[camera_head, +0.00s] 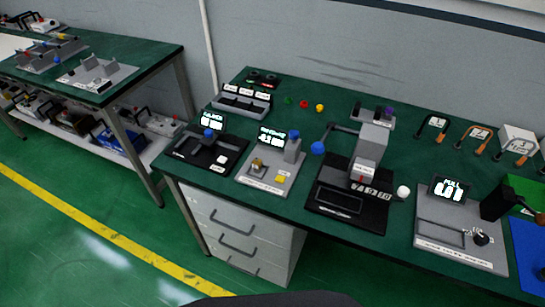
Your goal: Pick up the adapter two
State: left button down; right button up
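I cannot tell for sure which thing is adapter two; the labels are too small to read. A grey rack (242,101) with several white labels stands at the back left of the green-topped bench (290,215). A smaller grey holder (375,117) with dark and purple parts stands at the back middle. Neither gripper is in view.
Along the front stand a black device (207,152), a grey device (270,170), a black press (350,195) with a blue-knobbed lever, and a grey display unit (461,225). Small coloured buttons (304,104) lie behind. A second bench (130,55) stands left. Green floor is clear in front.

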aim_at(257, 164)
jog(key=z, duration=2.3)
jog(key=k, duration=0.4)
jog(key=u, duration=0.75)
